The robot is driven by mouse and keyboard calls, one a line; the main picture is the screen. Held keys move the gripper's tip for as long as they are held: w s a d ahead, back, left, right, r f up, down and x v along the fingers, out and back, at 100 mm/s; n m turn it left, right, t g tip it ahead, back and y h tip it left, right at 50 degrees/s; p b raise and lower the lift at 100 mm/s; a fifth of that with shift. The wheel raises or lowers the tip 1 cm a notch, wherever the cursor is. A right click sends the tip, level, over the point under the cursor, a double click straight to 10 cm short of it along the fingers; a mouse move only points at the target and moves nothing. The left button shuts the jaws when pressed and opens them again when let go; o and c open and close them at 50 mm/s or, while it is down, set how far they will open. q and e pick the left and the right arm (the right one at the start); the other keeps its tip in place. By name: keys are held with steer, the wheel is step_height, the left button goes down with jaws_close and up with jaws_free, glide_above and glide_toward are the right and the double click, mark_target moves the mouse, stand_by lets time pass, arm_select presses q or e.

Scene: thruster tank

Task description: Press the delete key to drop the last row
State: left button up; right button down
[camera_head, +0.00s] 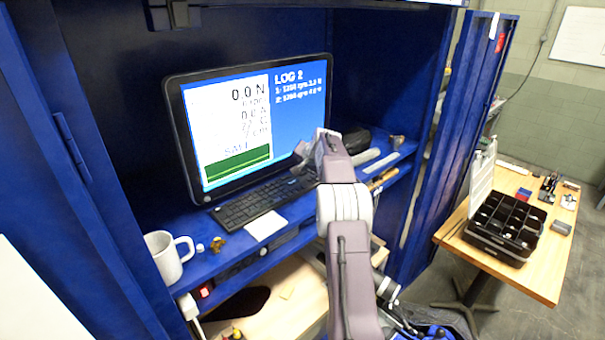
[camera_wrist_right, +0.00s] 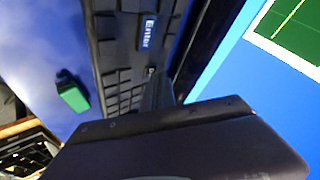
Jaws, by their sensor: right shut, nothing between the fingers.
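The black keyboard (camera_head: 258,203) lies on the blue shelf in front of the monitor (camera_head: 250,120). The screen reads "LOG 2" with two numbered rows, and 0.0 N at the left. My right gripper (camera_head: 303,158) is at the keyboard's right end, shut and empty. In the right wrist view the closed fingers (camera_wrist_right: 158,92) are over the keys, close to the screen's lower edge. The blue Enter key (camera_wrist_right: 148,31) shows there. Another blue-marked key (camera_wrist_right: 151,72) is mostly hidden by the fingers, its label unreadable. I cannot tell whether the fingertips touch a key. My left gripper is out of view.
A white mug (camera_head: 165,257) stands at the shelf's left end. A white card (camera_head: 265,226) lies before the keyboard. A green block (camera_wrist_right: 73,95) is beside the keyboard. Blue cabinet walls close in both sides. A black organizer (camera_head: 503,228) sits on the wooden table at right.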

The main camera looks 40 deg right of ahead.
mark_target(303, 174)
steer(key=shift+r+p, duration=0.8)
steer(key=shift+p, duration=0.05)
step_height(303, 174, up, 2)
steer(key=shift+r+p, duration=0.2)
steer(key=shift+p, duration=0.4)
steer(key=shift+r, duration=1.25)
steer(key=shift+f, duration=0.1)
